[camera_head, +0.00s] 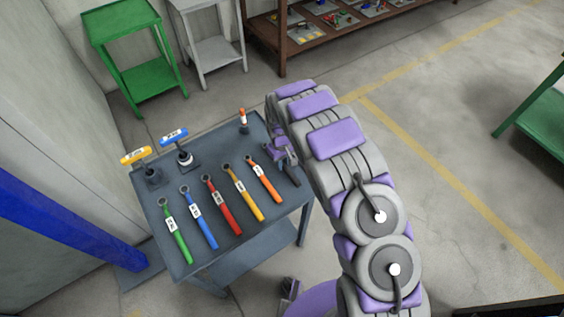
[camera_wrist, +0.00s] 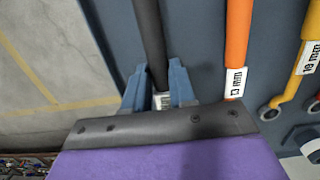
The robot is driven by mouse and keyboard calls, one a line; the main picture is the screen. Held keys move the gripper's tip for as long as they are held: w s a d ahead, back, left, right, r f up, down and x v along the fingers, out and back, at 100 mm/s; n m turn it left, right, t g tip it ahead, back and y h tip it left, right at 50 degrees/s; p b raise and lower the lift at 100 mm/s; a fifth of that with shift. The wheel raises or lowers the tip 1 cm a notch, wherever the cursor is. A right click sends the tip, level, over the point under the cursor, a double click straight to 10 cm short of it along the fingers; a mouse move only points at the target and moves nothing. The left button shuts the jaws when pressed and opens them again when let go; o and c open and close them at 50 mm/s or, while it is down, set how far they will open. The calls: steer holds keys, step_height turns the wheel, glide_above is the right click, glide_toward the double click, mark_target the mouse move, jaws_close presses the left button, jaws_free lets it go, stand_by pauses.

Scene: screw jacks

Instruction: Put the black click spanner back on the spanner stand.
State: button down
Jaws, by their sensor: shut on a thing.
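The black click spanner (camera_wrist: 148,35) shows in the wrist view as a dark handle with a white label, partly hidden by my gripper. My gripper (camera_wrist: 160,82) is shut on it, one blue finger on each side. The handle lies over or just above the blue-grey spanner stand (camera_wrist: 195,45), beside its edge and next to the orange spanner (camera_wrist: 236,45); I cannot tell whether it touches the surface. In the head view my gripper (camera_head: 283,157) is over the right end of the stand (camera_head: 180,262).
Green (camera_head: 176,232), blue (camera_head: 200,220), red (camera_head: 222,206) and yellow (camera_head: 244,193) spanners lie in a row left of the orange one. Yellow-handled (camera_head: 136,156) and blue-handled (camera_head: 174,137) tools and an orange-topped one (camera_head: 243,120) stand behind.

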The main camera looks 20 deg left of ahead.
steer(key=c, duration=1.3)
jaws_free()
steer(key=shift+f, duration=0.1)
steer(key=o, duration=0.4)
steer(key=shift+a, duration=0.2)
steer(key=shift+c, duration=0.2)
steer(key=shift+d, duration=0.1)
step_height(320, 180, up, 12)
steer(key=p, duration=0.2)
steer(key=shift+w+a, duration=0.25)
steer(key=shift+a, duration=0.05)
